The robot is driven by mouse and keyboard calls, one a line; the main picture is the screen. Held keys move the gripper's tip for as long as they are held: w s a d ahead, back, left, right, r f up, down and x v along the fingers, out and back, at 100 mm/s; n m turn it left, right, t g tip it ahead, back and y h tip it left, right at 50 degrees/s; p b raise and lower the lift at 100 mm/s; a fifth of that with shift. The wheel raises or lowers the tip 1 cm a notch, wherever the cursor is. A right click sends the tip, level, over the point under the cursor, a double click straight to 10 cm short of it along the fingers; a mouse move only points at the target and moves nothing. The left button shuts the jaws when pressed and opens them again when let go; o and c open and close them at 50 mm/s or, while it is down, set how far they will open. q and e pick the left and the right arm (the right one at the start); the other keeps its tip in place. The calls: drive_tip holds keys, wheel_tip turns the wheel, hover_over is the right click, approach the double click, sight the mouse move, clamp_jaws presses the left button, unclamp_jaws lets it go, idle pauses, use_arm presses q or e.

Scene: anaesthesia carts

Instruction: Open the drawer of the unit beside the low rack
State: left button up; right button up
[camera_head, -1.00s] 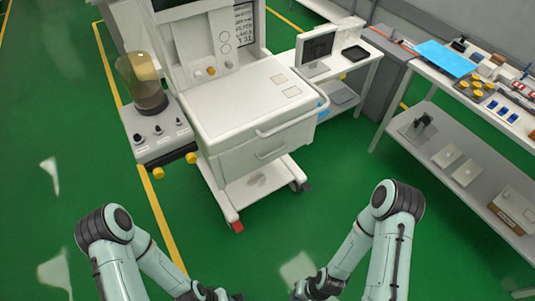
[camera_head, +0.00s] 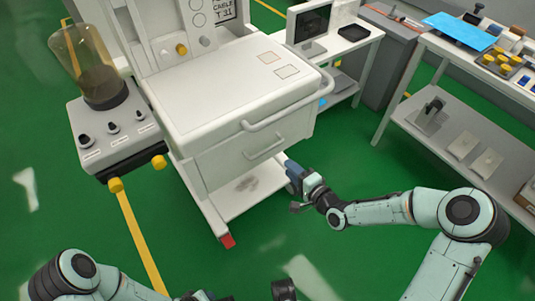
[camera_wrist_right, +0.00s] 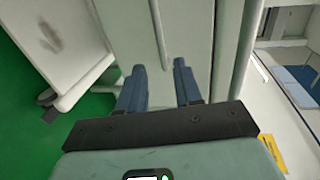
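The white cart (camera_head: 240,95) stands in front of me with a drawer front (camera_head: 225,160) below its top. The drawer has a thin bar handle (camera_head: 265,147); a larger rail (camera_head: 290,108) runs above it. The drawer looks shut. My right gripper (camera_head: 292,168) is just below and right of the handle. In the right wrist view my right gripper (camera_wrist_right: 158,82) is open and empty, and the handle (camera_wrist_right: 157,35) lies ahead, between the lines of its fingers. My left arm (camera_head: 85,280) is at the bottom left; its fingers are out of view.
A low table (camera_head: 352,60) with a monitor (camera_head: 308,22) stands behind the cart. A two-level rack (camera_head: 425,75) with trays and small items is at the right. A canister unit (camera_head: 110,140) adjoins the cart's left side. Green floor is clear in front.

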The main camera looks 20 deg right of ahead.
sight(269, 150)
drive_tip(key=b+x, duration=0.4)
drive_tip(key=x, duration=0.9)
use_arm(q)
wheel_tip(269, 150, down, 6)
drive_tip(key=s+a, duration=0.1)
drive_tip(key=a, duration=0.1)
drive_tip(key=shift+a+g+y, duration=0.2)
drive_tip(key=shift+g+y, duration=0.1)
use_arm(e)
drive_tip(key=shift+r, duration=0.1)
clamp_jaws()
